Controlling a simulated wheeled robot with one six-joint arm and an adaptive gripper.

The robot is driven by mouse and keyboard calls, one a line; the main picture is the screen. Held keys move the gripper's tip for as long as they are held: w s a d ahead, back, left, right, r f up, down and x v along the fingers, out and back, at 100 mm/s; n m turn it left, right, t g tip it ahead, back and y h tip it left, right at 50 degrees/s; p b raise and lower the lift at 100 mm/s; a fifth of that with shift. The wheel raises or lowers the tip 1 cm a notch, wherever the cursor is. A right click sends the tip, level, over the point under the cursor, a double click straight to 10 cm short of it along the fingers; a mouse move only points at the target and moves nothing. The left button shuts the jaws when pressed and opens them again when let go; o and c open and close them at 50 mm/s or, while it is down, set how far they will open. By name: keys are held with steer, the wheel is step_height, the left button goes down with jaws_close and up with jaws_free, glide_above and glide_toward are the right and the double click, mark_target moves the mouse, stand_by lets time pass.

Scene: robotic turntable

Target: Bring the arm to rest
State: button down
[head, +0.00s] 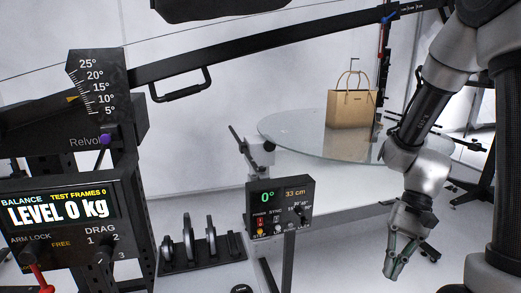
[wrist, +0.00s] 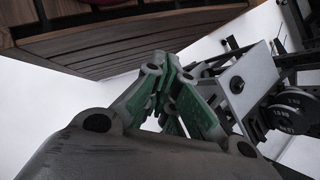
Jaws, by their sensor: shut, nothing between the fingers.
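My arm (head: 431,100) comes down on the right side of the head view, with its links folded downward. My gripper (head: 390,272) hangs at the lower right, fingers pointing down, below the level of the glass turntable. In the wrist view the green-and-grey fingers (wrist: 172,100) come together with nothing between them. The gripper appears clear of the objects around it.
A tan handbag (head: 352,109) stands on the round glass turntable (head: 290,130). A control box (head: 281,205) reads 0° and 33 cm. A balance display (head: 60,210) reads LEVEL 0 kg. Weight plates (head: 188,240) stand on a rack. A black boom (head: 270,45) crosses above.

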steer(key=s+d+r+n+t+h, duration=0.1)
steer(key=d+r+n+t+h, duration=0.1)
steer(key=r, duration=0.7)
steer(key=s+d+r+n+t+h, duration=0.1)
steer(key=d+r+n+t+h, duration=0.2)
steer(key=r+t, duration=0.4)
step_height(320, 180, up, 2)
steer(key=d+n, duration=0.1)
steer(key=d, duration=0.1)
steer(key=shift+d+t, duration=0.35)
steer(key=shift+t, duration=0.05)
